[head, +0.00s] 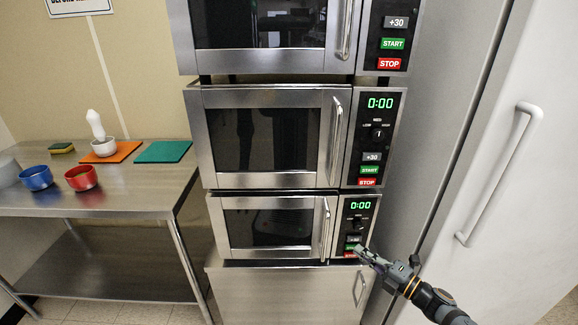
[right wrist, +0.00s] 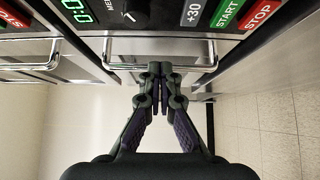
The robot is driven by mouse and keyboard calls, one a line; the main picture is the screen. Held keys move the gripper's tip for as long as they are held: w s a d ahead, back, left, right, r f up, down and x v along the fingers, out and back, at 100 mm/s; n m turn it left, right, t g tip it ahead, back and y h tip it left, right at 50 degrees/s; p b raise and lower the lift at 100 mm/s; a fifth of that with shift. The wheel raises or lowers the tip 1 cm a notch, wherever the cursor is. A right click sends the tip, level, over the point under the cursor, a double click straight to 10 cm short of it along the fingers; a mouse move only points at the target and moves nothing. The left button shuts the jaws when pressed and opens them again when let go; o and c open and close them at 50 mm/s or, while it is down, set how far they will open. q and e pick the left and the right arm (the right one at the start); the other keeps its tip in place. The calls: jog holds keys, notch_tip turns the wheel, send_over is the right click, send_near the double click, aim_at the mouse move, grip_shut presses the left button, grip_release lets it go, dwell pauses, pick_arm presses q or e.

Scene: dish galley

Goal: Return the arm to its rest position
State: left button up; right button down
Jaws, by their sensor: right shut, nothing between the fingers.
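My right gripper (head: 366,255) is in front of the control panel of the bottom microwave (head: 270,225), near its lower buttons. In the right wrist view the right gripper (right wrist: 160,75) is shut, with its fingers together and nothing between them. Above the fingers there, a panel with a START button (right wrist: 228,13) and a STOP button (right wrist: 262,14) shows. In the head view the gripper partly covers the bottom microwave's lowest buttons, and I cannot tell whether it touches them. My left gripper is not in view.
Three microwaves are stacked, the middle one (head: 205,135) also reading 0:00. A white door with a long handle (head: 497,175) stands right of my arm. A steel table (head: 120,195) at left holds a blue bowl (head: 36,178), a red bowl (head: 81,178) and coloured mats.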

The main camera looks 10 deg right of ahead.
jog(key=s+a+f+m+g+h, duration=0.2)
jog(key=s+a+m+g+h, duration=0.15)
jog(key=s+m, duration=0.4)
jog(key=s+a+f+m+g+h, duration=0.25)
jog(key=s+m+g, duration=0.25)
jog(key=s+m, duration=0.25)
jog(key=s+a+f+m+g+h, duration=0.2)
jog(key=s+a+m+g+h, duration=0.15)
jog(key=s+m, duration=0.4)
notch_tip(320, 180, down, 20)
jog(key=d+r+g+p, duration=0.1)
jog(key=d+p, duration=0.1)
jog(key=p, duration=0.2)
pick_arm(q)
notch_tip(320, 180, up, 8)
jog(key=p, duration=0.3)
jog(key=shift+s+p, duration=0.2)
jog(key=shift+p, duration=0.2)
pick_arm(e)
jog(key=s+d+f+g, duration=0.1)
jog(key=s+f, duration=1.4)
jog(key=s, duration=0.4)
jog(key=shift+s+d+f+m+g, duration=0.3)
jog(key=shift+d+m, duration=0.05)
